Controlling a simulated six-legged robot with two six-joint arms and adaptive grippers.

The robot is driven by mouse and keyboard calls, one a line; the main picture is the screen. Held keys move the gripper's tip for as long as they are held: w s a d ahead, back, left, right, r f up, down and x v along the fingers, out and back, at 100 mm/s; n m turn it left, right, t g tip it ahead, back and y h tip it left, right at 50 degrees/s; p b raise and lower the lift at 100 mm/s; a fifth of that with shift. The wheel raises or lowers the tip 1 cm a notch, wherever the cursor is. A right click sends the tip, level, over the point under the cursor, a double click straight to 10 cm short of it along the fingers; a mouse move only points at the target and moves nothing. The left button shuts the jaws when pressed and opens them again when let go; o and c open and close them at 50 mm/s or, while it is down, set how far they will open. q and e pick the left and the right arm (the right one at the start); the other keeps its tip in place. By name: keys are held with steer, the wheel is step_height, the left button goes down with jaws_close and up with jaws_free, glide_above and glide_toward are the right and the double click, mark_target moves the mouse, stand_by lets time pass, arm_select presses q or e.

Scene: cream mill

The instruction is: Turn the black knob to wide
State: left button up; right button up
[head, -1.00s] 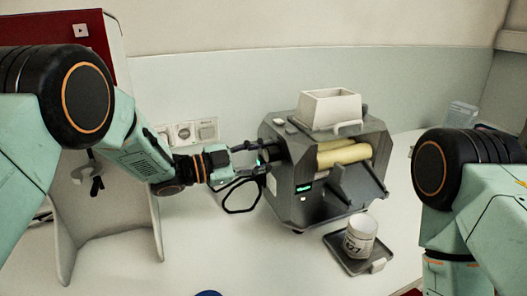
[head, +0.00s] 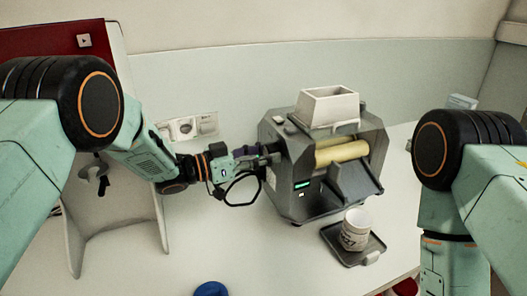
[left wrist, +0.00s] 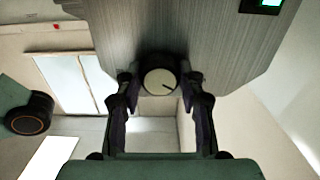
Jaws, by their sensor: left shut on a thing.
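The black knob (left wrist: 160,78) shows in the left wrist view with a pale round face. A dark line on that face points to the lower right. The knob sits on the left side of the grey mill (head: 315,206), and in the head view it is mostly hidden behind my fingers. My left gripper (head: 266,154) is at that side of the mill. In the left wrist view its two fingertips (left wrist: 160,82) stand on either side of the knob, shut on it. No scale marks are readable. My right gripper is out of view.
The mill has a white hopper (head: 328,106) and cream rollers (head: 342,153). A white jar (head: 355,229) stands on a dark tray (head: 337,238) in front. A black cable loop (head: 240,204) hangs below my left gripper. A blue round object (head: 210,289) is at the front edge.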

arm_select(q)
steer(key=shift+r, duration=0.25)
steer(key=shift+w, duration=0.1)
steer(key=o, duration=1.2)
steer(key=shift+d+f, duration=0.15)
steer(key=shift+d, duration=0.05)
steer(key=shift+a, duration=0.15)
steer(key=v, duration=0.7)
steer(key=shift+a, duration=0.15)
